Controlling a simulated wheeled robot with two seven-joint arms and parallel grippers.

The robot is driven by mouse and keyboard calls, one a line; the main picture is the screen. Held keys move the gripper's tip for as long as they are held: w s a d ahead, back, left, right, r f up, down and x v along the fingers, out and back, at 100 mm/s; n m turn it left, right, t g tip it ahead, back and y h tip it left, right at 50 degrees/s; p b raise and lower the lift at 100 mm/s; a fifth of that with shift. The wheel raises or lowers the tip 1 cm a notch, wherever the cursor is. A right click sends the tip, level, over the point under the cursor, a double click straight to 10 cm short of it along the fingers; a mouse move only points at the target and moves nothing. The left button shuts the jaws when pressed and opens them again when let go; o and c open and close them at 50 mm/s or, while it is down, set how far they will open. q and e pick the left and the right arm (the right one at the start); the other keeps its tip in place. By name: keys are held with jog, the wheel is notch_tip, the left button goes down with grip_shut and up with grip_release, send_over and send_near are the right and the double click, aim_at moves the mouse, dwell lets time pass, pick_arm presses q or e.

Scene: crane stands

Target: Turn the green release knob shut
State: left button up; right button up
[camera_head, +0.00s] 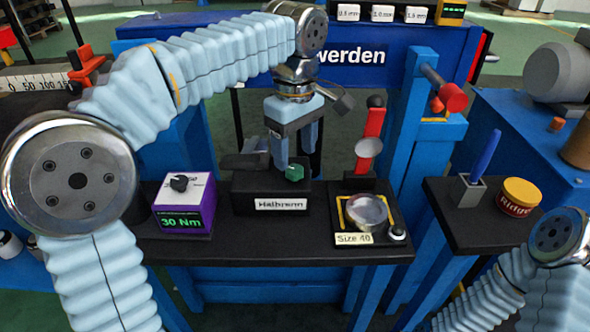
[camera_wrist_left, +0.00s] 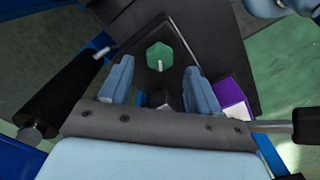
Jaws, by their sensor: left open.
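The green release knob (camera_head: 294,173) sits on top of a black block labelled "Halbrenn" (camera_head: 270,203) on the dark bench. In the left wrist view the knob (camera_wrist_left: 160,56) is a green hexagon with a pale line on it, just beyond the fingertips and roughly midway between them. My left gripper (camera_head: 296,160) is above the block, pointing down, its blue fingers apart and empty. The fingers also show spread in the left wrist view (camera_wrist_left: 158,75). Whether a finger touches the knob cannot be told. My right gripper is out of view; only part of that arm shows.
A purple box reading "30 Nm" (camera_head: 184,203) stands left of the block. A tray marked "Size 40" (camera_head: 346,239) with a round metal part stands right. A red-handled lever (camera_head: 374,130) rises behind it. A side shelf holds a blue pen (camera_head: 485,152) and a yellow-lidded tin (camera_head: 521,192).

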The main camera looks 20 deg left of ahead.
aim_at(295, 169)
pick_arm(q)
notch_tip(295, 169, down, 4)
jog(key=shift+f+b, duration=0.1)
jog(key=shift+b, duration=0.25)
jog(key=c, duration=1)
jog(key=shift+c, duration=0.2)
